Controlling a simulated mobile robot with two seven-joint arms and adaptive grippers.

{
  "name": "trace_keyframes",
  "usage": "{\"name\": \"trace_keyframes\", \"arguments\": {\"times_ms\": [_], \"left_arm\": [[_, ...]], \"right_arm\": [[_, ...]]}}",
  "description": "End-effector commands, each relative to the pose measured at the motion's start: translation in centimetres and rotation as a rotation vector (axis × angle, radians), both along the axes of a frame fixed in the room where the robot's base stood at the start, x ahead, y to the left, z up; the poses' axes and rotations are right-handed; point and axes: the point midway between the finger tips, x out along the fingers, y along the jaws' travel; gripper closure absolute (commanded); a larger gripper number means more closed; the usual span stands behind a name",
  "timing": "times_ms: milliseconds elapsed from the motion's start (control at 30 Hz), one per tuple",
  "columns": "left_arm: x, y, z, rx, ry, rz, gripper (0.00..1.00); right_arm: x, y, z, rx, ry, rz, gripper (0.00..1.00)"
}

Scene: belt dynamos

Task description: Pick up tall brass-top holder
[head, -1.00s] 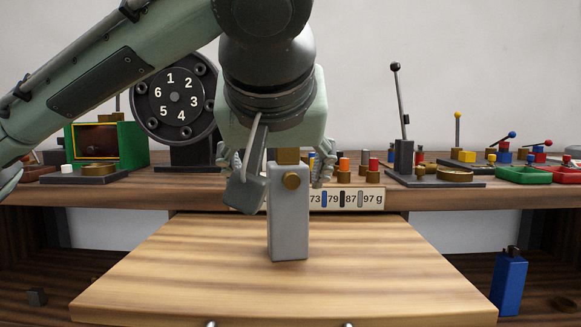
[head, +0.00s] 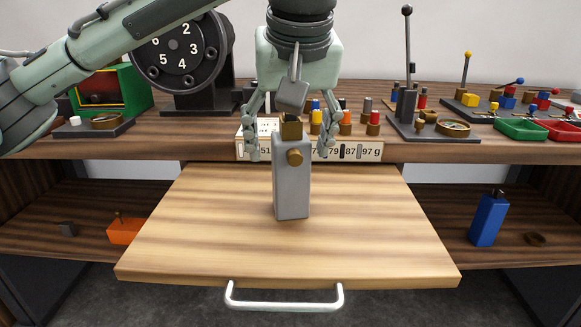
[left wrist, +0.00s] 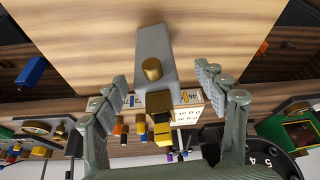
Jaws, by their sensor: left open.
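The tall brass-top holder (head: 291,180) is a grey upright block with a brass cap and a round brass knob on its front. It stands on the pulled-out wooden board (head: 380,230). It also shows in the left wrist view (left wrist: 153,48), between the fingers. My left gripper (head: 291,150) is open, its fingers spread to either side of the holder's top and apart from it. In the left wrist view the open fingers (left wrist: 161,85) show on both sides of the holder. My right gripper is not in view.
Behind is a shelf with a numbered dial (head: 182,55), a green box (head: 128,92), a lever stand (head: 407,100), several small coloured weights and a number strip (head: 365,151). A blue block (head: 489,220) and an orange block (head: 124,231) stand lower at the sides. The board around the holder is clear.

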Motion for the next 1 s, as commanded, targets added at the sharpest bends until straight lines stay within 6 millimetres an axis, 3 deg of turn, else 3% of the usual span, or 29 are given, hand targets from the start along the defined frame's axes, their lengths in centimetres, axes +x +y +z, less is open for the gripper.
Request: {"name": "trace_keyframes", "arguments": {"times_ms": [400,700,1000], "left_arm": [[2.5,-0.1,-5.0,0.0,-0.001,0.001,0.28],[2.7,-0.1,-5.6,0.0,-0.002,-0.001,0.28],[2.7,-0.1,-5.5,0.0,-0.002,-0.001,0.63]], "right_arm": [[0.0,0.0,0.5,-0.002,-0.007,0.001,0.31],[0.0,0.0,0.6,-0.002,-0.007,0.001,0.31],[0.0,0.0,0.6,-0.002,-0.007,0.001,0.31]]}}
